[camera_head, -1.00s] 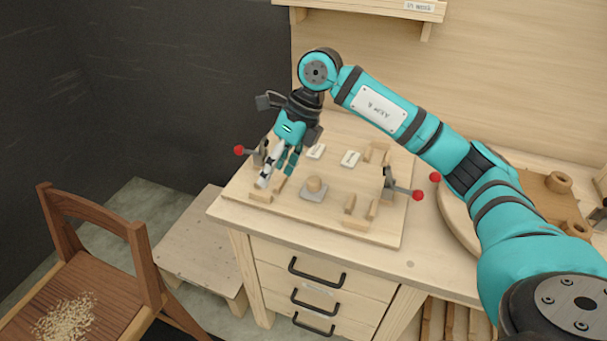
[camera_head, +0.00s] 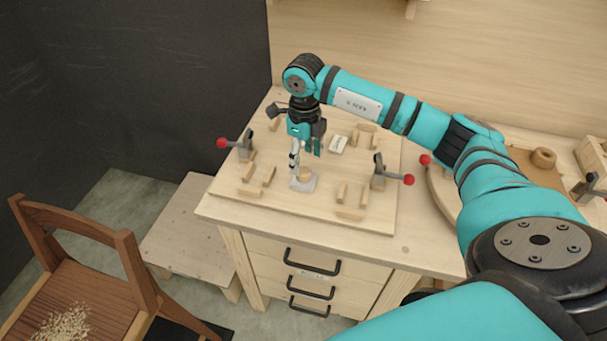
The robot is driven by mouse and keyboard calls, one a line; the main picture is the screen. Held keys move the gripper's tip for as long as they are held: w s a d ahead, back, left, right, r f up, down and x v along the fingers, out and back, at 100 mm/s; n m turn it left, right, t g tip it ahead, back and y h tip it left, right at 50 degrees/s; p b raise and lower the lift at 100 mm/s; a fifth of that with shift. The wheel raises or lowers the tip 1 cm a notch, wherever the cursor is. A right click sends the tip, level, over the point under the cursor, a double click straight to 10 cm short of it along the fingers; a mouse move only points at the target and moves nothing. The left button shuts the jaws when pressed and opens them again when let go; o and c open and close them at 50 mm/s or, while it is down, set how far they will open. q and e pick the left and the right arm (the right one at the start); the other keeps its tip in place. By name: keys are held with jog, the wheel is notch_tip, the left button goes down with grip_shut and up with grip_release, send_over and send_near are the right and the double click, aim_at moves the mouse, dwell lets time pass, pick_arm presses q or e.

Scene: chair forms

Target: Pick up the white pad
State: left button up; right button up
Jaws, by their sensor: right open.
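A small white pad (camera_head: 338,144) with a dark mark lies on the wooden board (camera_head: 325,210) on the workbench, just right of my right gripper. A second white pad, seen earlier to its left, is now hidden behind the gripper. My right gripper (camera_head: 305,156) points down over the board, with its fingers apart and nothing visible between them. Its fingertips are just above or behind a pale grey block with a wooden knob (camera_head: 304,180); I cannot tell whether they touch it. My left gripper is out of view.
Wooden blocks (camera_head: 350,202) form corner stops on the board. Toggle clamps with red knobs stand at its left (camera_head: 240,146) and right (camera_head: 382,175). A wooden chair (camera_head: 120,255) with shavings and a low bench (camera_head: 195,240) stand at left. A round wooden board (camera_head: 440,195) is at right.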

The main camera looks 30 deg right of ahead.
aim_at(303, 170)
jog(key=shift+f, duration=0.2)
jog(key=shift+f+p, duration=0.3)
jog(key=shift+p, duration=0.05)
notch_tip(303, 170, down, 4)
jog(key=shift+a+r+p, duration=0.1)
jog(key=shift+p, duration=0.7)
jog(key=shift+f, duration=0.4)
grip_shut()
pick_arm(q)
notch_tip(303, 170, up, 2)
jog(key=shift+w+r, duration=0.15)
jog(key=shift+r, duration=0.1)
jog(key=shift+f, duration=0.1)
pick_arm(e)
jog(key=shift+r, duration=0.1)
